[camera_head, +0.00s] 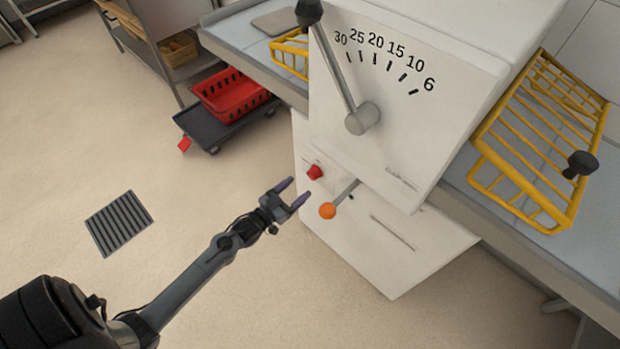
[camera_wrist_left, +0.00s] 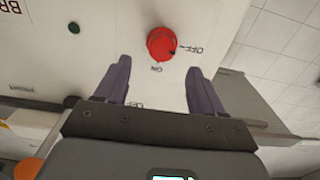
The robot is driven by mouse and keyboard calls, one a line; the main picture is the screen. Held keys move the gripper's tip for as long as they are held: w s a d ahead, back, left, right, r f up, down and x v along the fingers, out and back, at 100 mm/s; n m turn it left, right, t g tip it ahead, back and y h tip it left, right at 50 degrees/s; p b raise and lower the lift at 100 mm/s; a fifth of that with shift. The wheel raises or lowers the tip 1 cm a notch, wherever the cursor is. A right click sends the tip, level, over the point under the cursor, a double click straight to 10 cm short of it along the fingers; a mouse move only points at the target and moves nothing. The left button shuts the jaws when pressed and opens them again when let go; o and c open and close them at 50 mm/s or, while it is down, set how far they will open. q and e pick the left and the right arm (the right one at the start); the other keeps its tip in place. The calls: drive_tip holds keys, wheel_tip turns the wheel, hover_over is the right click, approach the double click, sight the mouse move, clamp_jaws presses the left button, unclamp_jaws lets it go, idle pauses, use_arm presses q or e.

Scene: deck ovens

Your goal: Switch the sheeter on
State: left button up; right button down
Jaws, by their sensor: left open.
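The sheeter (camera_head: 430,100) is a white machine with a thickness scale and a long grey lever. Its red rotary switch (camera_head: 315,172) sits low on the front panel. In the left wrist view the red knob (camera_wrist_left: 161,43) shows OFF and ON labels, and its dark mark points toward OFF. My left gripper (camera_head: 297,192) is open just in front of the panel, beside the red switch. In the wrist view its two purple fingers (camera_wrist_left: 160,88) stand apart, with the knob ahead between their tips and not touched. My right gripper is not in view.
An orange-tipped lever (camera_head: 327,210) sticks out just right of my left gripper. A green button (camera_wrist_left: 74,28) is near the knob. Yellow wire guards (camera_head: 545,140) flank the machine. A red crate (camera_head: 232,95) rests on a dark dolly. The floor at left is mostly clear.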

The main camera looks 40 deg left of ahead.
sight(311, 175)
use_arm(q)
drive_tip(key=w+b, duration=0.1)
drive_tip(key=w, duration=0.4)
drive_tip(key=shift+w+b, duration=0.2)
drive_tip(key=shift+b, duration=0.2)
drive_tip(key=shift+w+d, duration=0.1)
drive_tip(key=shift+w, duration=0.65)
drive_tip(key=c, duration=1)
drive_tip(key=shift+r, duration=0.1)
drive_tip(key=shift+c, duration=0.2)
